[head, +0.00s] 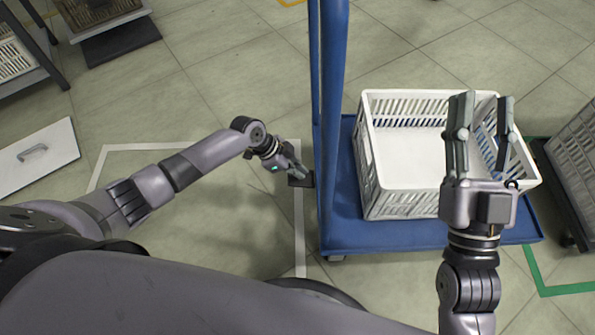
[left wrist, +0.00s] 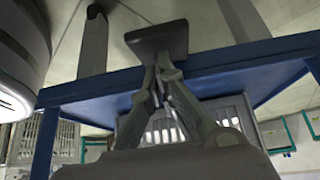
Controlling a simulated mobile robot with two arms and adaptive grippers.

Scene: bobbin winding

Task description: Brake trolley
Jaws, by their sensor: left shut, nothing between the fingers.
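The blue trolley (head: 400,236) has a flat deck and an upright blue post at its left end. A small dark brake pedal (head: 299,181) sticks out at the deck's left edge, beside the foot of the post. My left gripper (head: 304,173) is shut and empty, with its tips right at the pedal. In the left wrist view the pedal (left wrist: 157,40) lies just beyond the closed fingertips (left wrist: 163,66), in front of the blue deck edge (left wrist: 215,67); I cannot tell whether they touch. My right gripper (head: 484,108) is open and empty, above the crate.
A white slatted crate (head: 405,187) stands on the deck. A grey crate on a dark dolly (head: 575,165) is at the right. A white panel with a handle (head: 52,160) lies at the left. White floor tape (head: 298,225) runs beside the trolley. Floor left of the trolley is clear.

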